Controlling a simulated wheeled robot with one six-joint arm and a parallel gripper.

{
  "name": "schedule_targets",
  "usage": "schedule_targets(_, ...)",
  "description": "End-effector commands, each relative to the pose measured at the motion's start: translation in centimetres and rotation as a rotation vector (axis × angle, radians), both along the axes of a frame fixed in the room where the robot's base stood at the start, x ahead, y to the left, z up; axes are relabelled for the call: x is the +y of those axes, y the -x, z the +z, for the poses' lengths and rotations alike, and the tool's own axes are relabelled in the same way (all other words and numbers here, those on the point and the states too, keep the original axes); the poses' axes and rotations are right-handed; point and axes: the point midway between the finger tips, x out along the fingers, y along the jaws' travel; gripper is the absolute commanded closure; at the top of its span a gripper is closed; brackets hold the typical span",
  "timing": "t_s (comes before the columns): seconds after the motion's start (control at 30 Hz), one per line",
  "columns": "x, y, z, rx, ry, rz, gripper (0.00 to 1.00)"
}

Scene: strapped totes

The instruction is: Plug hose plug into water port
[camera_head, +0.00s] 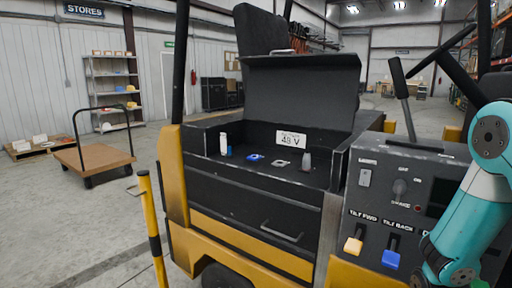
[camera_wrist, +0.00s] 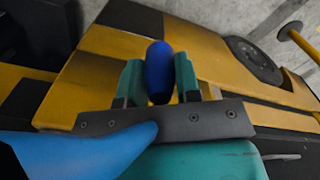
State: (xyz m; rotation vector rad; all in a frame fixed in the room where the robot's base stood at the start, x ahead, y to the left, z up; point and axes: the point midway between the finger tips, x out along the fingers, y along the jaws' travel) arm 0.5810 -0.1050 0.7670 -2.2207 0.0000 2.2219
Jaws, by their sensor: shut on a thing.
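My gripper (camera_wrist: 158,80) is shut on a blue, rounded, elongated piece, which I take to be the hose plug (camera_wrist: 158,68). It stands between the two green fingers in the wrist view. A larger smooth blue shape (camera_wrist: 80,152) crosses the lower left of that view; I cannot tell whether it is hose. In the head view my gripper and the plug are out of sight, below the lower right. The open battery compartment (camera_head: 215,172) holds a small blue fitting (camera_head: 255,157) and a grey fitting (camera_head: 279,162). Which one is the water port, I cannot tell.
A white bottle-like piece (camera_head: 223,144), a grey one (camera_head: 307,161) and a 48 V label (camera_head: 291,140) are in the compartment. The raised lid (camera_head: 300,95) stands behind. A lever panel (camera_head: 385,205) is at right, a yellow-black post (camera_head: 152,235) at left.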

Motion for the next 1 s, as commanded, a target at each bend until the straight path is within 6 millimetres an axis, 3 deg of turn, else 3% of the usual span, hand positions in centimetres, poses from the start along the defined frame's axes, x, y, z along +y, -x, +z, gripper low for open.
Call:
schedule_targets(0.03,0.0,0.0,2.2,-0.001,0.000,0.000,1.00)
schedule_targets(0.17,0.1,0.0,6.2,-0.001,0.000,0.000,1.00)
schedule_targets(0.4,0.3,0.0,15.0,-0.001,0.000,0.000,1.00)
schedule_targets(0.53,0.4,0.0,18.8,0.000,0.000,0.000,1.00)
schedule_targets(0.7,0.5,0.0,20.7,0.000,0.000,0.000,1.00)
schedule_targets(1.0,0.5,0.0,20.4,0.000,0.000,0.000,1.00)
